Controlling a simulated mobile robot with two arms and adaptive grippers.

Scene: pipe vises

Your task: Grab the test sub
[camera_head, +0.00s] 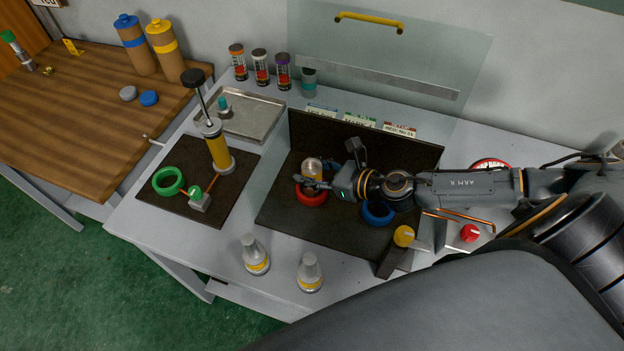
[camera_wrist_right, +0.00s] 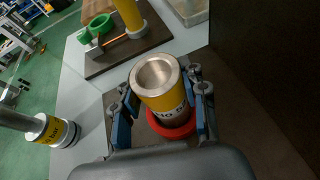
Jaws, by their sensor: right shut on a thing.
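The test sub, as I take it, is a short metal cylinder with a yellow band and a hollow top (camera_head: 312,167). It stands upright at the red ring (camera_head: 311,197) on the dark mat (camera_head: 290,224). In the right wrist view the test sub (camera_wrist_right: 158,80) sits between the fingers, with the red ring (camera_wrist_right: 173,124) below it. My right gripper (camera_head: 322,184) is shut on it, a finger on either side; the fingers show in the right wrist view (camera_wrist_right: 165,106). The sub's lower end is partly hidden. My left gripper is not in view.
Two silver, yellow-banded fittings (camera_head: 255,257) (camera_head: 310,274) stand at the table's front edge. A blue ring (camera_head: 378,213) lies under my right arm. A clear shield (camera_head: 390,62) stands behind. A hand pump (camera_head: 218,152) and green ring (camera_head: 168,181) are on the left mat.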

